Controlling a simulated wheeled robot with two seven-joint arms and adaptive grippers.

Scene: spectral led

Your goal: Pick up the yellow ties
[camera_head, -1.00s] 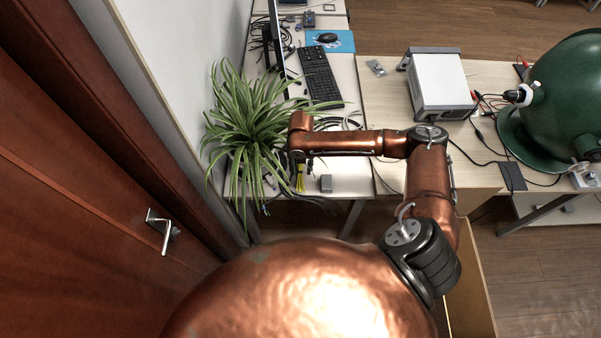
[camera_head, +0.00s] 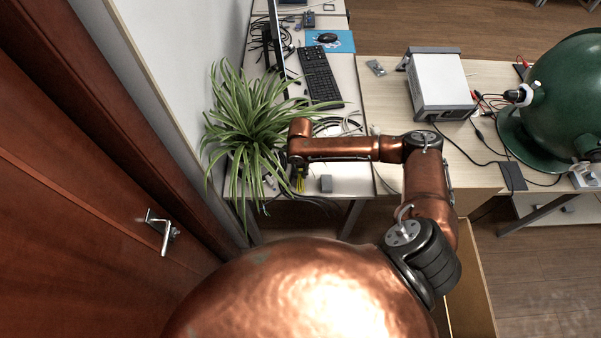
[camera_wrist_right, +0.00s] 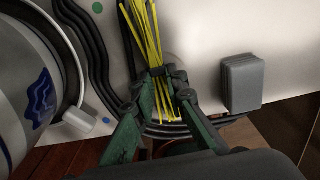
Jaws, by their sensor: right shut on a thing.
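The yellow ties (camera_wrist_right: 146,35) are a bundle of thin bright strips in the right wrist view. My right gripper (camera_wrist_right: 163,73) is shut around the bundle, with strips sticking out beyond the fingertips and some showing back between the green fingers. In the head view the ties (camera_head: 299,184) are a small yellow patch just below my right gripper (camera_head: 298,169), near the desk's front edge and beside the plant. I cannot tell whether the ties touch the desk. My left gripper is not in view.
A leafy plant (camera_head: 248,122) crowds the left side of my right gripper. A small grey block (camera_head: 326,184) lies to its right. Dark cables (camera_wrist_right: 88,45) run close by, and a white pot (camera_wrist_right: 28,95) stands at left in the wrist view.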

